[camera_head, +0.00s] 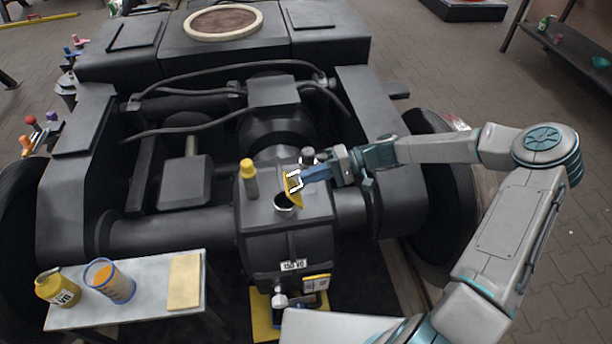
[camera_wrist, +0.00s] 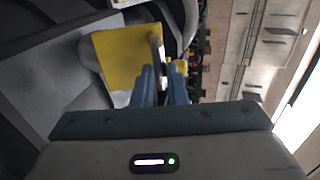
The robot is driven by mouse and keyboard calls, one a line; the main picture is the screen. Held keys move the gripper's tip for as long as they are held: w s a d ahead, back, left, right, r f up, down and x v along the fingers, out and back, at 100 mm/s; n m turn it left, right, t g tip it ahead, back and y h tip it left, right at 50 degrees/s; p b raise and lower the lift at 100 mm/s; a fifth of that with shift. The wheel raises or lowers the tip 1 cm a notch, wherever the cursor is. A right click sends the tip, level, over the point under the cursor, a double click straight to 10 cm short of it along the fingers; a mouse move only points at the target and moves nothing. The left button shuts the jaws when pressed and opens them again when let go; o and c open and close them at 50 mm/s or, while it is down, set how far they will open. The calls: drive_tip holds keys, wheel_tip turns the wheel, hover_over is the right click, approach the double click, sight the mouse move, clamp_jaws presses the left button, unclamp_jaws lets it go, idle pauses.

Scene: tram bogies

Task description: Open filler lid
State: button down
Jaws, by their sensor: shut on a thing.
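The filler lid (camera_head: 292,188) is a small yellow flap with a pale edge, standing tilted up beside the round dark filler opening (camera_head: 284,202) on top of the black gearbox housing (camera_head: 285,232). My gripper (camera_head: 300,178) reaches in from the right, its blue fingers shut on the lid's edge. In the wrist view the yellow lid (camera_wrist: 127,60) lies just left of the fingertips, and the gripper (camera_wrist: 164,72) is closed on its right edge. The fingers partly hide the lid's edge in both views.
A yellow-capped post (camera_head: 249,178) stands left of the opening, and a dark knob (camera_head: 308,155) stands behind the gripper. A small table (camera_head: 150,275) at lower left holds a yellow bottle (camera_head: 57,288), an orange-filled cup (camera_head: 110,281) and a yellow cloth (camera_head: 185,282). Bogie frame beams surround the housing.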

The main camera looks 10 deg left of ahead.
drive_tip(key=shift+w+d+f, duration=0.1)
drive_tip(key=shift+d+f, duration=0.3)
drive_tip(key=shift+d, duration=0.35)
drive_tip(key=shift+f, duration=0.1)
drive_tip(key=c, duration=1.5)
unclamp_jaws()
drive_tip(key=shift+a, duration=0.1)
drive_tip(key=shift+o, duration=0.2)
drive_tip(key=v, duration=1.4)
drive_tip(key=shift+p, duration=0.35)
